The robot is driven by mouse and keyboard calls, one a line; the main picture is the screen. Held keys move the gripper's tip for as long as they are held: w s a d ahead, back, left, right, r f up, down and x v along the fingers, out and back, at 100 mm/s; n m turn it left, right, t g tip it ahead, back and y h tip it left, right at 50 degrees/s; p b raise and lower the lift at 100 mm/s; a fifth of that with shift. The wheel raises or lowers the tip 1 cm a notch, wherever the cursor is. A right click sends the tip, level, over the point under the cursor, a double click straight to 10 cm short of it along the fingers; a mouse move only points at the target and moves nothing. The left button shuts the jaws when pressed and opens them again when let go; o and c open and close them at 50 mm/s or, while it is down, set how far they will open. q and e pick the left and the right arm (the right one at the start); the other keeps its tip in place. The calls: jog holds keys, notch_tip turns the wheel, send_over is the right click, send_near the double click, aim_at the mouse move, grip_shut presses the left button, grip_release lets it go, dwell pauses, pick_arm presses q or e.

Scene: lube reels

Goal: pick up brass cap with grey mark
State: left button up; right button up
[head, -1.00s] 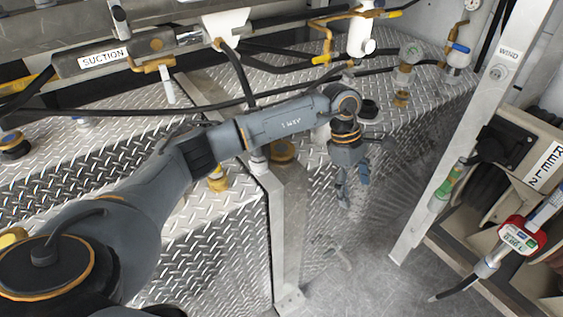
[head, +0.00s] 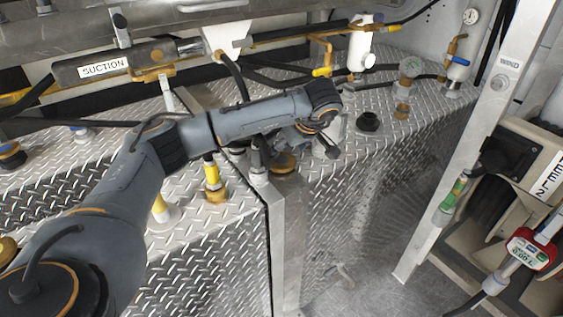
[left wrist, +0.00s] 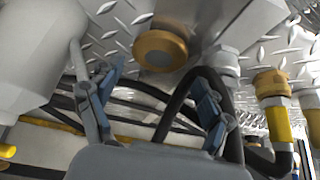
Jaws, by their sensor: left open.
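A round brass cap with a grey centre (left wrist: 160,50) sits on the diamond plate, ahead of my left gripper in the left wrist view. In the head view a brass cap (head: 284,163) sits by the plate's corner, just below my left gripper (head: 291,138), and looks like the same one. In the left wrist view my left gripper (left wrist: 157,82) has its two blue-grey fingers spread, with nothing held between them. The cap appears beyond the fingertips, apart from them. The arm partly hides the gripper in the head view. My right gripper is not in view.
A brass fitting with a yellow pipe (head: 214,185) stands left of the cap. Black hoses (left wrist: 180,100) run close behind the fingers. A black cap (head: 368,121) and another brass fitting (head: 402,110) are further right. A metal post (head: 470,150) stands at right.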

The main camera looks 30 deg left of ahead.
aim_at(282, 160)
pick_arm(q)
jog(key=x, duration=0.5)
jog(key=shift+d+f+p, duration=0.15)
jog(key=shift+p, duration=0.2)
jog(key=shift+c, duration=0.4)
jog(key=c, duration=0.7)
jog(key=shift+c, duration=0.4)
